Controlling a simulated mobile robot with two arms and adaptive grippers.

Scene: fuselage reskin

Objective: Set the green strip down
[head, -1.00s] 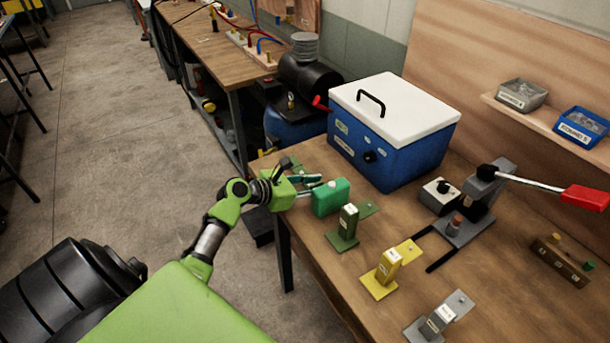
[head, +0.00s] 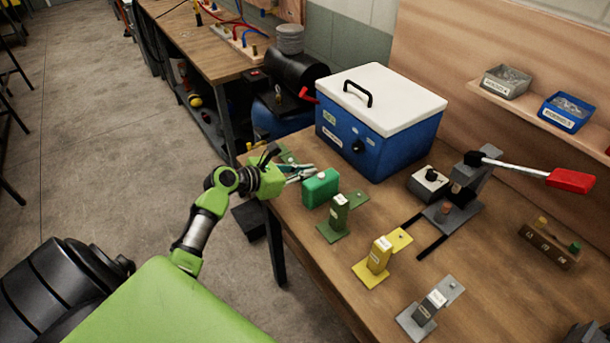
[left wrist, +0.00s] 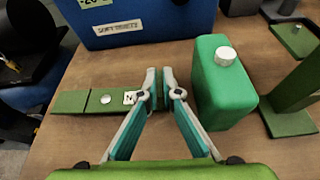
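The green strip (left wrist: 75,102) is a flat dark green plate with a silver rivet and a small white label. In the left wrist view it lies level just above or on the table, left of the fingertips; contact cannot be told. In the head view it shows just behind the fingers (head: 287,156). My left gripper (left wrist: 159,85) has its fingertips nearly together on a thin green upright part at the strip's right end; it is also at the table's left edge in the head view (head: 306,172). My right gripper is not in view.
A green canister (head: 320,188) stands right beside the left fingertips. A blue box with white lid (head: 378,125) is behind. Green (head: 338,215), yellow (head: 379,258) and grey (head: 429,308) bracketed stands line the table front. A red-handled lever press (head: 470,190) stands further right.

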